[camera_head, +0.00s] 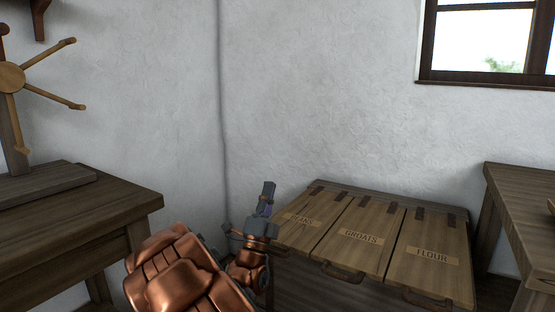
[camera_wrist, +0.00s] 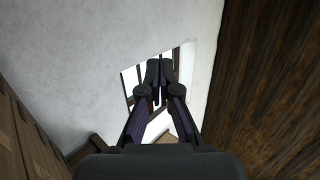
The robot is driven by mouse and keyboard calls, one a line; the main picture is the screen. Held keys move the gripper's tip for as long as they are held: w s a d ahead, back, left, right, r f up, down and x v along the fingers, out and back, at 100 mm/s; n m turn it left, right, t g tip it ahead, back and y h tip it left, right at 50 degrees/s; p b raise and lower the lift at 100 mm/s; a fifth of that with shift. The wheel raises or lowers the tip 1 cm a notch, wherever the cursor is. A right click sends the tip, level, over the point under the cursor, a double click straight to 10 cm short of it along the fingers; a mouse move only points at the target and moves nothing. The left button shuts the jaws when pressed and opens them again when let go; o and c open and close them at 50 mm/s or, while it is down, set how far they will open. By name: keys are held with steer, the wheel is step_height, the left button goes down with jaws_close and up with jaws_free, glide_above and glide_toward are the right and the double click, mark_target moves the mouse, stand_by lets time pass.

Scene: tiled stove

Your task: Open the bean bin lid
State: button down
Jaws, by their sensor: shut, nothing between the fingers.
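The bean bin lid (camera_head: 309,211) is the left of three wooden lids on a low chest, marked with a pale label that reads as BEANS. It lies shut and flat with the others. Its front left part is hidden behind my gripper (camera_head: 268,190). My gripper stands upright in front of the lid's left front corner, fingers pointing up. The fingers are together and empty in the wrist view (camera_wrist: 160,67). I cannot tell whether the gripper touches the lid. The bean lid's handle is mostly hidden by my arm.
The groats lid (camera_head: 358,240) and flour lid (camera_head: 431,258) are shut, with front handles. A wooden table (camera_head: 90,200) stands left, carrying a spoked wheel (camera_head: 12,77). Another table (camera_head: 520,200) stands right. A window (camera_head: 487,45) is above. The space over the lids is free.

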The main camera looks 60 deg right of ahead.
steer(key=b+x, duration=0.1)
steer(key=x, duration=1)
steer(key=shift+d+r+b, duration=0.15)
steer(key=shift+d+b, duration=0.05)
steer(key=shift+b, duration=0.2)
steer(key=shift+w, duration=0.1)
stand_by(1.4)
